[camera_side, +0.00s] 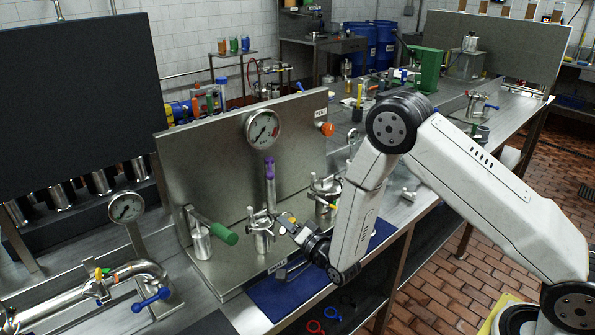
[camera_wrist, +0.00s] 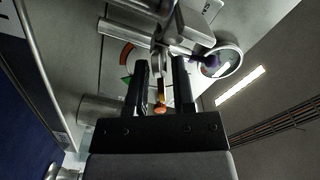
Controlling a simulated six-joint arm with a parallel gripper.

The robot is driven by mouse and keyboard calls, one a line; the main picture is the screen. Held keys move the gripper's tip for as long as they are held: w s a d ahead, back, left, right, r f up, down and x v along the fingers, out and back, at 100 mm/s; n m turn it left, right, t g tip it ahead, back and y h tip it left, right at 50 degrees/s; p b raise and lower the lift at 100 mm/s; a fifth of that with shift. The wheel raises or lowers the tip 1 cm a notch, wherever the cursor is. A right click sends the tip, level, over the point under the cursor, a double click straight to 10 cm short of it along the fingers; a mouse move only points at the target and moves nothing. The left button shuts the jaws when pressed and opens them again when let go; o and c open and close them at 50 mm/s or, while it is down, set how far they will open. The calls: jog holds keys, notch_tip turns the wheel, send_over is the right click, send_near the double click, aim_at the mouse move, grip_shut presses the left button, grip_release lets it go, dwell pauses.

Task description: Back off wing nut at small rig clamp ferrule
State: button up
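In the side view, a small steel vessel (camera_side: 262,238) with a clamp around its top stands on the metal plate before the upright panel. My gripper (camera_side: 284,223) is close to the right side of this clamp, roughly level with it. In the wrist view, my gripper (camera_wrist: 160,66) has its two dark fingers apart. A slim metal piece with a yellow and orange end (camera_wrist: 160,98), possibly the wing nut, lies between them, with a gap visible on each side. Whether the fingers touch it, and its thread, cannot be made out. The ferrule is mostly hidden.
A second clamped vessel (camera_side: 325,197) stands to the right. A purple handle (camera_side: 270,182) and a gauge (camera_side: 263,129) are behind, and a green-handled lever (camera_side: 222,233) is at left. A blue mat (camera_side: 285,296) lies in front.

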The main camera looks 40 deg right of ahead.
jog(key=shift+o, duration=0.3)
jog(key=shift+s, duration=0.1)
jog(key=s, duration=0.7)
jog(key=shift+s, duration=0.35)
jog(key=shift+w, duration=0.15)
